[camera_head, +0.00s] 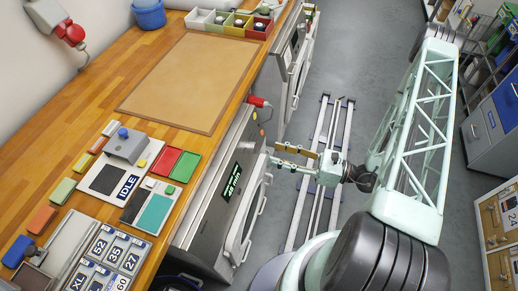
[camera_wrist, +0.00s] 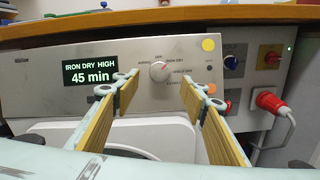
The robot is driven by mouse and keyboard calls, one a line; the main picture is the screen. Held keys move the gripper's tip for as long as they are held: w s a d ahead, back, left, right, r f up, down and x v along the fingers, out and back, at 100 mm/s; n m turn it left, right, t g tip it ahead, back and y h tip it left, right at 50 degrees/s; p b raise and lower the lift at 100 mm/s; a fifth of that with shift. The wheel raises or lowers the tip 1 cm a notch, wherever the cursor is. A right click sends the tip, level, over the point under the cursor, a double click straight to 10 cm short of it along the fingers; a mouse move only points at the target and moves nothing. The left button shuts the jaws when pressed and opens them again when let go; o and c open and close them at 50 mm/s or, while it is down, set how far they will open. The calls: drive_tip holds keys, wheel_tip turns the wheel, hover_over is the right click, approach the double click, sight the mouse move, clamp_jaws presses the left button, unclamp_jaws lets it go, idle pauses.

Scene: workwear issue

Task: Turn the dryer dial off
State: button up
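The dryer's round silver dial (camera_wrist: 159,71) sits on the front panel (camera_wrist: 60,45) in the wrist view. A red mark on the dial's upper right appears to point toward the iron-dry label. The dark display (camera_wrist: 90,73) reads "IRON DRY HIGH 45 min". My gripper (camera_wrist: 159,80) is open, with one finger left and one right of the dial, apart from it as seen and holding nothing. In the head view, my gripper (camera_head: 275,153) is in front of the dryer face (camera_head: 205,195). I cannot make out the dial there.
The wooden worktop (camera_head: 60,130) overhangs above, carrying trays and number tiles. The rail (camera_head: 318,180) runs along the floor, with free floor around it.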

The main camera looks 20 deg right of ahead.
sight(256, 148)
drive_tip(key=shift+b+x, duration=0.3)
drive_tip(key=shift+x, duration=3.7)
drive_tip(key=shift+a, duration=0.1)
drive_tip(key=shift+c, duration=0.8)
drive_tip(key=c, duration=0.7)
